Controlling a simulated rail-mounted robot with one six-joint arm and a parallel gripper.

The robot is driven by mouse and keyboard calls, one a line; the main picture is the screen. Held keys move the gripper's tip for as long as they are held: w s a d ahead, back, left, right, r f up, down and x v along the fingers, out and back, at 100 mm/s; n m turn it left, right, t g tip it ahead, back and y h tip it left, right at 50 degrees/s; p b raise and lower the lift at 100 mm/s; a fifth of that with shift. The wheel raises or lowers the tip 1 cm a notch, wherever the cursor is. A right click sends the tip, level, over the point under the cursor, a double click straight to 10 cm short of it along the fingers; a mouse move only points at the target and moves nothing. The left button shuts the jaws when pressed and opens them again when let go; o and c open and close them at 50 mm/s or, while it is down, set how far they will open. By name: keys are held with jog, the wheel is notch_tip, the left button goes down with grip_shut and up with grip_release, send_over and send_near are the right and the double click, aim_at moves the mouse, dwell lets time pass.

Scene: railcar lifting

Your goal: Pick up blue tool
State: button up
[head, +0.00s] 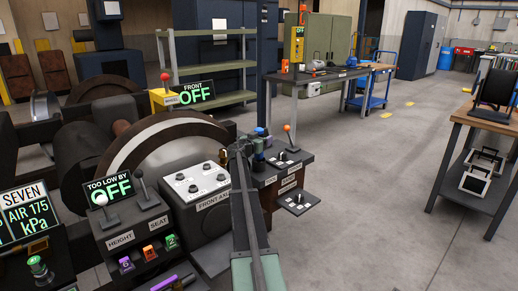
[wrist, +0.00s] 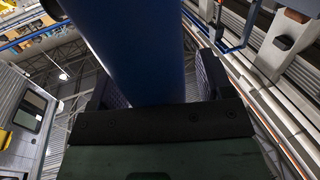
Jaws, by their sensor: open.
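A thick blue cylinder (wrist: 145,50), which looks like the blue tool, fills the middle of the wrist view. It stands between the two dark, textured finger pads of my gripper (wrist: 152,85). My gripper is open around it, and I cannot tell whether either pad touches it. In the head view my arm reaches forward to the small console right of the front axle box. A small blue piece (head: 261,132) shows there at the arm's end. The fingertips are too small to make out in that view.
The front axle box (head: 195,184) and height-and-seat lever box (head: 132,222) stand left of my arm. An orange-topped lever (head: 287,130) rises just right of its end. A workbench (head: 310,75) stands behind. The floor (head: 375,170) to the right is clear up to a wooden-topped table (head: 480,120).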

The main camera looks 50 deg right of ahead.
jog(key=c, duration=1.1)
